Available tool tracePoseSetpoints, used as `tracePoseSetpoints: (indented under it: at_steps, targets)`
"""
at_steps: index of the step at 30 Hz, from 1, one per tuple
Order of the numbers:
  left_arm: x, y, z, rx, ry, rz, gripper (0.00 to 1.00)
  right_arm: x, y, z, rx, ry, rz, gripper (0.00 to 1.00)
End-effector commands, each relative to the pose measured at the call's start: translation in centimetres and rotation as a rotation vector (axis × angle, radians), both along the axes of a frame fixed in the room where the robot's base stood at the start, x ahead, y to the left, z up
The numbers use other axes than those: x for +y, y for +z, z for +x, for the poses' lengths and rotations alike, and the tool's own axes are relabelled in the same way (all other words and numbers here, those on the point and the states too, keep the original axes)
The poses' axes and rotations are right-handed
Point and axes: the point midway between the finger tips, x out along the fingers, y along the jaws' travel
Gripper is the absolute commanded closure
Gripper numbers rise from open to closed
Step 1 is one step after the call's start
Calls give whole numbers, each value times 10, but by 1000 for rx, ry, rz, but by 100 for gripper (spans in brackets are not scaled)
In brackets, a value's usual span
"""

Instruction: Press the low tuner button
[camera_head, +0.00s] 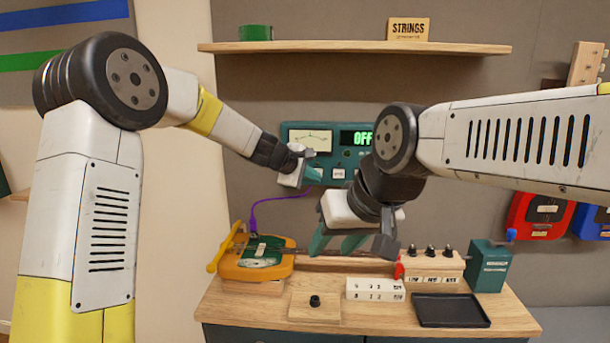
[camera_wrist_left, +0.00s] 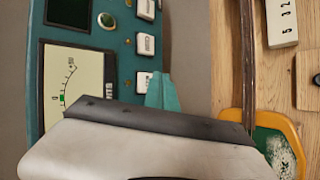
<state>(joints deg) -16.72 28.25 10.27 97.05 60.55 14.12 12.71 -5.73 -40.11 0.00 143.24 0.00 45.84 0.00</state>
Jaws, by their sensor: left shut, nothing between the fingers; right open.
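The tuner is a teal wall panel (camera_head: 290,128) with a needle gauge and a green display reading "OFF". In the left wrist view the tuner (camera_wrist_left: 36,75) appears turned on its side, with a row of white buttons; their labels are too small to read. The button nearest the gauge (camera_wrist_left: 143,78) is partly behind my left fingertips. Another button (camera_head: 338,173) shows in the head view. My left gripper (camera_head: 313,176) is shut and empty at the panel's lower edge; contact cannot be told. It also shows in the left wrist view (camera_wrist_left: 162,92). My right gripper (camera_head: 338,243) is open above the bench.
The wooden bench (camera_head: 237,312) holds a yellow-and-green device (camera_head: 230,271), a white number block (camera_head: 375,284), a black tray (camera_head: 450,310) and a green box (camera_head: 487,266). A shelf (camera_head: 340,47) runs above the tuner. My right arm covers the panel's right side.

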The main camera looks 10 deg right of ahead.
Motion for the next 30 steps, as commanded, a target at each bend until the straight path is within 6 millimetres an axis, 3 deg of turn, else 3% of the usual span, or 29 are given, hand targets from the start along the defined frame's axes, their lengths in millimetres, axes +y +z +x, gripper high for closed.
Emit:
tracePoseSetpoints:
  at_steps: [30]
  targets:
    - [-2,0,8,1,1,-1,100,0,0,0,0,0,0,55]
